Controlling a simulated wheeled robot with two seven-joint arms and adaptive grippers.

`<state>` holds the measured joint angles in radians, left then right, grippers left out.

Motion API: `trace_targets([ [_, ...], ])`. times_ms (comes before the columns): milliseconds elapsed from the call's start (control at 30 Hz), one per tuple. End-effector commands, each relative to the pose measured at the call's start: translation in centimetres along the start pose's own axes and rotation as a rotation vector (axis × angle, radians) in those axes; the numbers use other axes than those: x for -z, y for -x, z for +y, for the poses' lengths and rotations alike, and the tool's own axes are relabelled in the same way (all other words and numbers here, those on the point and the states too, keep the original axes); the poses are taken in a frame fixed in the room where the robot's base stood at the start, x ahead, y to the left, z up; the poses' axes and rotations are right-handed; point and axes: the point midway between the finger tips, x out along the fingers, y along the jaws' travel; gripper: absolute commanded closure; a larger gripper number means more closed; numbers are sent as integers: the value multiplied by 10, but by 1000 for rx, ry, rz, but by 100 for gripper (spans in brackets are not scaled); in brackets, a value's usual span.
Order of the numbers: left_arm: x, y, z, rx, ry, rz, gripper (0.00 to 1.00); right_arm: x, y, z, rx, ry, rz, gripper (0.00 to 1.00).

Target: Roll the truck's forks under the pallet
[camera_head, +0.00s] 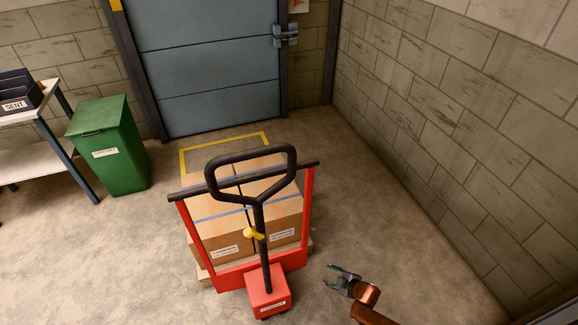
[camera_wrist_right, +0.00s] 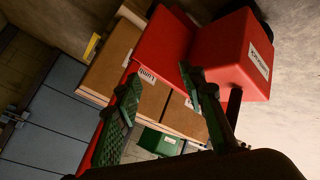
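The red pallet truck (camera_head: 267,288) stands in the middle of the head view. Its black looped handle (camera_head: 259,212) is upright and a yellow lever (camera_head: 254,234) sits on the shaft. Cartons (camera_head: 221,249) with blue straps stand directly beyond the truck on a pallet (camera_head: 204,275), whose pale edge shows at the lower left. The forks are hidden, so how far they reach under the pallet cannot be seen. My right gripper (camera_head: 343,276) is open and empty, low to the right of the truck. In the right wrist view its fingers (camera_wrist_right: 158,72) are spread before the red truck body (camera_wrist_right: 226,54). My left gripper is out of view.
A yellow floor outline (camera_head: 225,143) lies beyond the cartons, before a blue-grey door (camera_head: 210,75). A green bin (camera_head: 112,150) and a table (camera_head: 55,165) with a dark tray stand at left. A block wall (camera_head: 450,130) bounds the right; floor between is clear.

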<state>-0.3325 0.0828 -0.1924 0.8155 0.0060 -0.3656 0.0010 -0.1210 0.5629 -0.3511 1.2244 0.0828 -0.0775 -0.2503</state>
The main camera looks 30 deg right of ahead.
Motion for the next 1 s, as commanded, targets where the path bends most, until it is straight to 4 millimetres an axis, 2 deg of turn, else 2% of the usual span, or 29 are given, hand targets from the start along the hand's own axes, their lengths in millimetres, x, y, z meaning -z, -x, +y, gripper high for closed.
trace_targets([
  [33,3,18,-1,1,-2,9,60,48,15,58,-44,88,84,63],
  [133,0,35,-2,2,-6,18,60,131,43,141,-114,257,242,63],
  [200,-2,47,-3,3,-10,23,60,190,71,193,-161,379,350,63],
  [300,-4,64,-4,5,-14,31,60,268,119,252,-222,545,491,63],
  [400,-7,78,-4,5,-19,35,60,328,164,290,-268,683,603,63],
  [500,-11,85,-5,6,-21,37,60,366,196,310,-296,776,679,63],
  [533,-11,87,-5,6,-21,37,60,374,204,314,-302,796,695,63],
  [567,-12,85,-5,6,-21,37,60,374,205,318,-308,811,702,63],
  [633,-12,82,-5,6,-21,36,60,372,206,327,-322,837,716,63],
  [767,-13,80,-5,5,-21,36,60,378,204,332,-331,852,730,63],
  [1000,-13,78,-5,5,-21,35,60,403,178,333,-333,852,729,63],
])
